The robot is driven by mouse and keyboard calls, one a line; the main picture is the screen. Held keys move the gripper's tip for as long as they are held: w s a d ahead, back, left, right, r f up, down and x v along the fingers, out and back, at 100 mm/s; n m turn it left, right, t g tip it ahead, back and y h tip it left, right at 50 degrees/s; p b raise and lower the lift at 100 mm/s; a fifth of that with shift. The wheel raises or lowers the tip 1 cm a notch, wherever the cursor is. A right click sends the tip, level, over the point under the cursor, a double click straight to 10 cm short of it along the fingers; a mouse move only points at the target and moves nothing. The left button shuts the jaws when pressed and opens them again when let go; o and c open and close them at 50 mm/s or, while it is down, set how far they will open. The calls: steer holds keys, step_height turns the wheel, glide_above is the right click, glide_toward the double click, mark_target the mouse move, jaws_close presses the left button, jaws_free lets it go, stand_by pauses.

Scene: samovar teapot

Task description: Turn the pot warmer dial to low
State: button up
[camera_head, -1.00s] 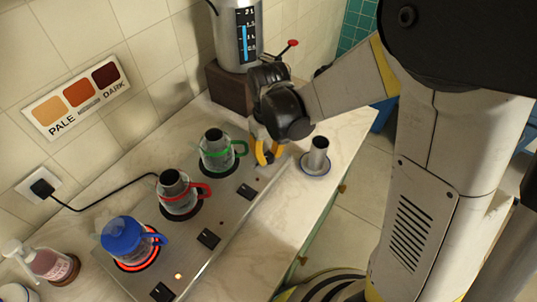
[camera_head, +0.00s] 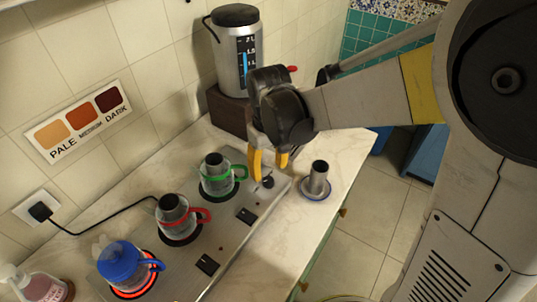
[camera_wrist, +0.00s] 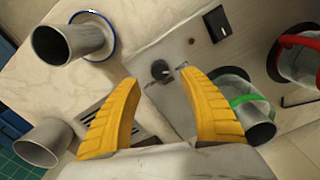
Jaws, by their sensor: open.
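The pot warmer is a long metal plate (camera_head: 226,240) on the counter. A small round black dial (camera_head: 268,182) sits at its far right end. In the wrist view the dial (camera_wrist: 160,68) lies between and just beyond my fingertips, with some marks beside it that are too small to read. My gripper (camera_head: 269,170) is open and empty, with yellow fingers above and just behind the dial in the head view. In the wrist view the gripper (camera_wrist: 160,80) points at the dial. I cannot tell whether a finger touches it.
On the plate stand a green-handled pot (camera_head: 217,178), a red-handled pot (camera_head: 178,220) and a blue pot (camera_head: 121,263) over a glowing ring. A metal cup (camera_head: 318,178) stands on a blue-rimmed saucer at right. A samovar (camera_head: 236,50) stands behind.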

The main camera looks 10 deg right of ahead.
mark_target(269, 180)
step_height(269, 180, up, 7)
steer(key=shift+f, duration=0.1)
stand_by(0.5)
steer(key=s+d+r+m+t, duration=0.3)
steer(key=s+d+m+t, duration=0.1)
steer(key=s+d+t, duration=0.3)
steer(key=shift+s+d+r+m, duration=0.35)
steer(key=shift+s+d, duration=0.95)
steer(key=shift+s, duration=0.75)
